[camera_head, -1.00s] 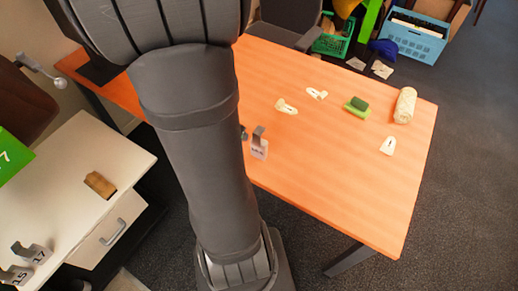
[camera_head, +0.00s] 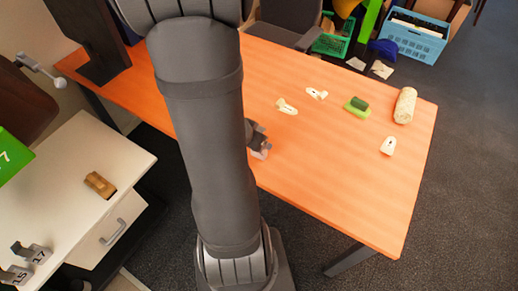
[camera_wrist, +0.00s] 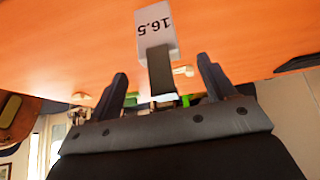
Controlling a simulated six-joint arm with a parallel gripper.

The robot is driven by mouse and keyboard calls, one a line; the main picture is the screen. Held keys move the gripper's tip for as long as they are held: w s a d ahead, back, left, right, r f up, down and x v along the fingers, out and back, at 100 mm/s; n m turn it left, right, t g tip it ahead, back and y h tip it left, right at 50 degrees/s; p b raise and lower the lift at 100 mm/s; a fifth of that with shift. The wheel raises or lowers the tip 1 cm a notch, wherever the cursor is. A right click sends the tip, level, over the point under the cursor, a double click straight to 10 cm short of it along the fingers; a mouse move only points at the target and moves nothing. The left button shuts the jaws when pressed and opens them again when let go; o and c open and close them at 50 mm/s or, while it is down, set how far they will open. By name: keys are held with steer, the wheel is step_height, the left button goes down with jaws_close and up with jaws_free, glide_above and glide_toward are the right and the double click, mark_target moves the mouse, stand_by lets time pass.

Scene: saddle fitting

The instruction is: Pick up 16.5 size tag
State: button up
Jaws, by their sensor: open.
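The 16.5 size tag (camera_wrist: 154,28) is a white block marked "16.5" with a grey metal strip (camera_wrist: 161,75). In the wrist view it appears upside down at the top, with the strip reaching down between the fingers. My gripper (camera_wrist: 161,67) is open, one finger on each side of the strip, with visible gaps. In the head view, the tag (camera_head: 261,154) is at the orange table's near edge, mostly hidden by my dark gripper (camera_head: 257,136). I cannot tell whether a finger touches it.
On the orange table (camera_head: 330,180) are cream pieces (camera_head: 287,106), a green block (camera_head: 357,107) and a cream roll (camera_head: 405,105). The white cabinet (camera_head: 75,185) at left holds a brown block (camera_head: 100,185) and tags 15 (camera_head: 17,274) and 17 (camera_head: 35,253).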

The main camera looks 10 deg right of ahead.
steer(key=shift+x, duration=2)
steer(key=shift+c, duration=0.3)
steer(key=c, duration=1.3)
steer(key=shift+r, duration=0.2)
